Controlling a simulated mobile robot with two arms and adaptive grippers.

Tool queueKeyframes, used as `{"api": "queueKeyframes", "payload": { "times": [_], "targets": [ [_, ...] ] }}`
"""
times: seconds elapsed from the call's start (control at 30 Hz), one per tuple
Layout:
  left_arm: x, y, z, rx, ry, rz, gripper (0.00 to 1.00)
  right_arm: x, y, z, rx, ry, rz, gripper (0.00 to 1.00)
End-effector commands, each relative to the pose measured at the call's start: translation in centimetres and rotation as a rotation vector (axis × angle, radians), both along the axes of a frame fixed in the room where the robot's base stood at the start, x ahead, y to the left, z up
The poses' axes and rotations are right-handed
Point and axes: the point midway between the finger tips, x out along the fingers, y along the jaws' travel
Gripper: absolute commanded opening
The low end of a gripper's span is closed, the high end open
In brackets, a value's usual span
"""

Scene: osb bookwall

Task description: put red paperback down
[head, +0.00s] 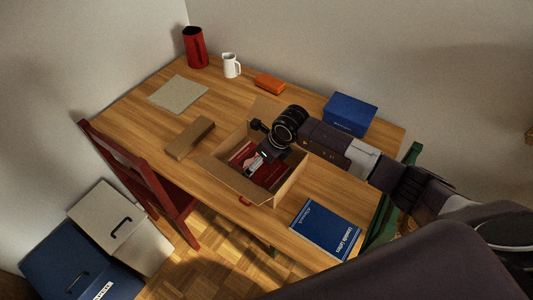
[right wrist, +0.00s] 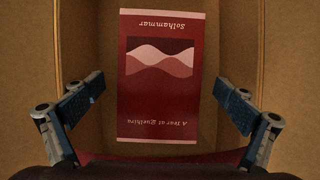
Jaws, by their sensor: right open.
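The red paperback (right wrist: 160,112) lies cover up inside an open cardboard box (head: 288,189) on the wooden table. Its cover has a wavy pink picture and pale lettering that reads upside down in the right wrist view. My right gripper (head: 257,161) reaches down into the box in the head view. In the right wrist view its fingers (right wrist: 160,86) are open, one on each side of the paperback and apart from it. Dark red surfaces show in the box in the head view, partly hidden by the gripper. My left gripper is not in view.
A blue book (head: 326,228) lies right of the box, and a blue box (head: 350,114) stands behind. A brown cardboard piece (head: 190,138), grey sheet (head: 178,93), white mug (head: 231,65), red container (head: 195,47) and orange object (head: 270,83) are also on the table.

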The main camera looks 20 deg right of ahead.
Motion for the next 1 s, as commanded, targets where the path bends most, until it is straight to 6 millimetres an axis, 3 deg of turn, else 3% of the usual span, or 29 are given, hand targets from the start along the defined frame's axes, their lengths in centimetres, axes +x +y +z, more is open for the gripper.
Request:
{"api": "queueKeyframes", "payload": {
  "times": [0.4,0.6,1.0],
  "targets": [
    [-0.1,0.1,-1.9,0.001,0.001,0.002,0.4,-2.4,-1.6,7.0,-0.002,-0.005,0.0,0.98],
    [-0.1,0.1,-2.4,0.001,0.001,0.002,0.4,-3.4,-2.1,9.6,-0.002,-0.002,0.0,0.98],
    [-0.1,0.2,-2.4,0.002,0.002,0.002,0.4,-3.8,-2.3,10.4,-0.002,0.0,0.001,0.98]
  ]
}}
